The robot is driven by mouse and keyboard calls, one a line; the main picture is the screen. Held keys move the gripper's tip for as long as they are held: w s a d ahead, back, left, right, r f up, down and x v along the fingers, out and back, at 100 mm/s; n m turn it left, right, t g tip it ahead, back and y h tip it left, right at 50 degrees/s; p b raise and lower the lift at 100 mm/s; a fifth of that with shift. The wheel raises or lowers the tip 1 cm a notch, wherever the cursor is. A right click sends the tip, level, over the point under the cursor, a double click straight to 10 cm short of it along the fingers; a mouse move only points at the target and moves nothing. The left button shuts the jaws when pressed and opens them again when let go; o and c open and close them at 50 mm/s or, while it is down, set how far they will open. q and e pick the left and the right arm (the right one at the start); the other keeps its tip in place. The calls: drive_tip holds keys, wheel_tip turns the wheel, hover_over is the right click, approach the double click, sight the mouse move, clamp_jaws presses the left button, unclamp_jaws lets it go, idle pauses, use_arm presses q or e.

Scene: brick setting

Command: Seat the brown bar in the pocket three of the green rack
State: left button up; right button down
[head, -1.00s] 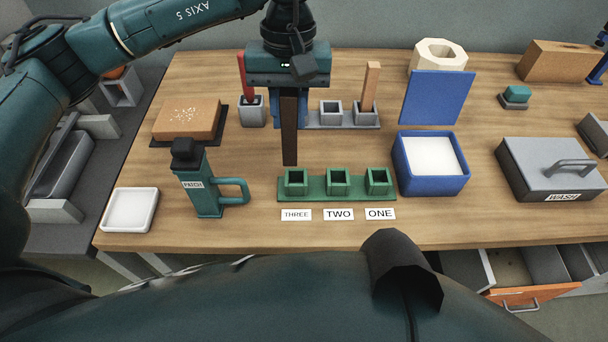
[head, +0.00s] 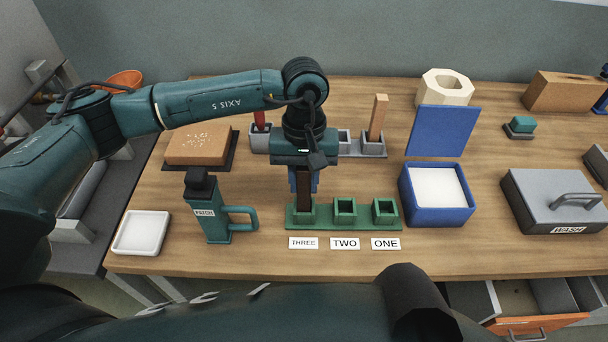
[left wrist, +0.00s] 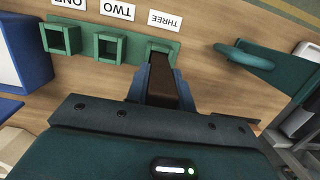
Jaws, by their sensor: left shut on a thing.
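My left gripper (head: 304,180) is shut on the brown bar (head: 304,200) and holds it upright over the left end of the green rack (head: 324,219). The bar's lower end is at the opening of pocket three (head: 302,217), above the THREE label (head: 303,243). In the left wrist view, the bar (left wrist: 165,88) runs from between the fingers to pocket three (left wrist: 162,45). How deep it is in the pocket is hidden. Pocket two (head: 345,213) and pocket one (head: 385,212) are empty. My right gripper is not in view.
A teal PATCH jug (head: 207,220) stands close left of the rack, its handle towards it. An open blue box (head: 437,212) stands to the right. Behind are a grey holder with a tan bar (head: 378,118) and a red bar (head: 260,121). A white tray (head: 142,233) lies front left.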

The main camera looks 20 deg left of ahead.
use_arm(q)
drive_tip(key=shift+f+b, duration=0.25)
drive_tip(key=shift+b, duration=0.1)
drive_tip(key=o, duration=1)
drive_tip(key=shift+r, duration=0.15)
